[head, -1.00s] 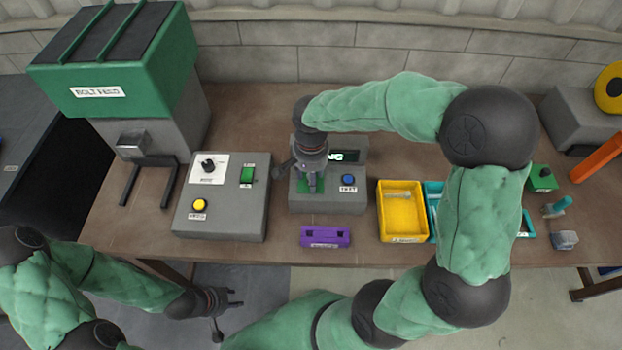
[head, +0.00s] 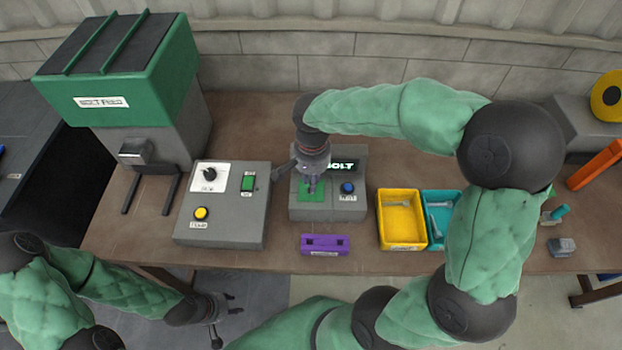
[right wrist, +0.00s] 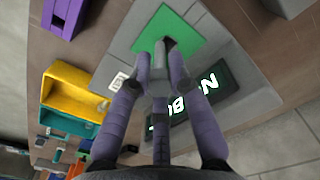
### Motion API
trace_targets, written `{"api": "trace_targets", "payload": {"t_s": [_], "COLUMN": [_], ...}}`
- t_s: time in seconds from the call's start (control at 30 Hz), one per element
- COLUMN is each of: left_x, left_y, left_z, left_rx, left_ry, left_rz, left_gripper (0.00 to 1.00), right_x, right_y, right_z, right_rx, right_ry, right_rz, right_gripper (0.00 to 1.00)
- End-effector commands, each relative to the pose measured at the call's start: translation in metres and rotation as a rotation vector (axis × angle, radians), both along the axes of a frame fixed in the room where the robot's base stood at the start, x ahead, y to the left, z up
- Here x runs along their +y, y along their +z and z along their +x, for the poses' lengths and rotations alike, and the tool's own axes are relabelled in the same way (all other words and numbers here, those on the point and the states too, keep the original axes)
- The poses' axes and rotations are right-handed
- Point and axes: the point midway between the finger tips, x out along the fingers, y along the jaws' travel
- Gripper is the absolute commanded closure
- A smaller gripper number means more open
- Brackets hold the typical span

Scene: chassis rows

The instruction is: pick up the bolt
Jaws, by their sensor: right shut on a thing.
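My right gripper (head: 312,188) points down over the green pad (head: 322,194) of the grey box with the display. It is shut on the bolt, which the fingers almost wholly hide. The right wrist view shows the closed fingertips (right wrist: 165,62) over the green pad (right wrist: 180,28), with a dark patch beside them that may be shadow. I cannot tell whether the bolt touches the pad. My left gripper (head: 234,304) is open and empty, low in front of the table.
A yellow bin (head: 402,243) with a bolt-like part and a teal bin (head: 437,243) with parts stand right of the box. A purple block (head: 325,244) lies in front. A grey control box (head: 225,220) and the green-topped bolt feeder (head: 125,75) stand left.

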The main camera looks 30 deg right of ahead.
Motion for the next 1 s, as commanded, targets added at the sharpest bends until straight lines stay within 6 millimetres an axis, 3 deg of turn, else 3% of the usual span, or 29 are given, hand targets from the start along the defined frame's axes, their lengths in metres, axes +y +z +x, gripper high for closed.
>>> {"api": "trace_targets", "payload": {"t_s": [0.23,0.4,0.6,1.0], "left_x": [0.0,0.0,0.0,0.0], "left_y": [0.02,0.027,0.033,0.037], "left_z": [0.0,0.0,0.0,0.0], "left_rx": [0.0,0.0,0.0,0.0], "left_ry": [0.0,0.0,0.0,0.0], "left_rz": [0.0,0.0,0.0,0.0], "left_gripper": [0.6,0.6,0.6,0.6], "right_x": [0.012,0.023,0.031,0.036], "right_y": [0.054,0.068,0.08,0.087], "right_z": [-0.039,-0.076,-0.106,-0.124], "right_rx": [-0.007,-0.006,-0.004,-0.002], "right_ry": [0.001,0.003,0.001,-0.001], "right_rz": [0.001,0.001,0.001,0.0], "right_gripper": [1.0,1.0,1.0,1.0]}}
